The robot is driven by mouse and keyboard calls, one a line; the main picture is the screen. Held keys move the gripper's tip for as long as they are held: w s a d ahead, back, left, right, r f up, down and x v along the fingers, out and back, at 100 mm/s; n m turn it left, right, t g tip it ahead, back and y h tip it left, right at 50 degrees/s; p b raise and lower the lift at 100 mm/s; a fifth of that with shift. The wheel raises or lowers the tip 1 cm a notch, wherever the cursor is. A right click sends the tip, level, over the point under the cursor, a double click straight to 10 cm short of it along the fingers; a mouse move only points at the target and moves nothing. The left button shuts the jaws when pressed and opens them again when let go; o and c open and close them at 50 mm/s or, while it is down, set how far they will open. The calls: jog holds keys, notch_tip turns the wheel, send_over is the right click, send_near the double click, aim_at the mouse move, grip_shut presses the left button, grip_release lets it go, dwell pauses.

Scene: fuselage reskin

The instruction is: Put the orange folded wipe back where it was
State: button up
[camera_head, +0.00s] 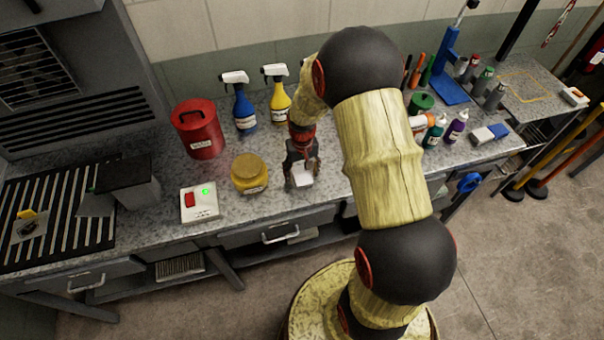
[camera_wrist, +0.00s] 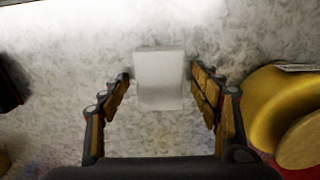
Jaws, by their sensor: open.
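I cannot make out an orange folded wipe for certain in either view. A small white block-like piece (camera_head: 302,180) lies at the front of the grey speckled counter, just under my gripper (camera_head: 301,166). In the wrist view the white piece (camera_wrist: 160,88) shows between the two fingers of my gripper (camera_wrist: 160,76), which are open with a gap on each side. Whether it rests on the counter or how far below the fingertips it is, I cannot tell. An orange-and-white item (camera_head: 423,122) is partly hidden behind my arm.
A yellow jar (camera_head: 249,174) stands close beside my gripper; it also shows in the wrist view (camera_wrist: 270,100). A white switch box (camera_head: 199,203), red canister (camera_head: 199,130), blue spray bottle (camera_head: 243,108) and yellow spray bottle (camera_head: 279,103) stand nearby. Small bottles stand at right.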

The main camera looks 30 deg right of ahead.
notch_tip(320, 180, up, 13)
jog(key=p, duration=0.1)
notch_tip(320, 180, up, 9)
jog(key=t, duration=0.1)
send_over(302, 175)
jog(key=s+a, duration=0.2)
jog(key=a, duration=0.2)
jog(key=s+a+r+n+t, duration=0.1)
jog(key=s+a+r+t, duration=0.1)
jog(key=s+a+r, duration=0.3)
jog(key=s+a+r+n+t, duration=0.2)
jog(key=s+a+r, duration=0.3)
jog(key=s+r, duration=0.4)
jog(key=s, duration=0.4)
jog(key=shift+a+t, duration=0.15)
jog(key=shift+t, duration=0.15)
jog(key=shift+f, duration=0.1)
notch_tip(302, 175, down, 8)
jog(key=b, duration=0.8)
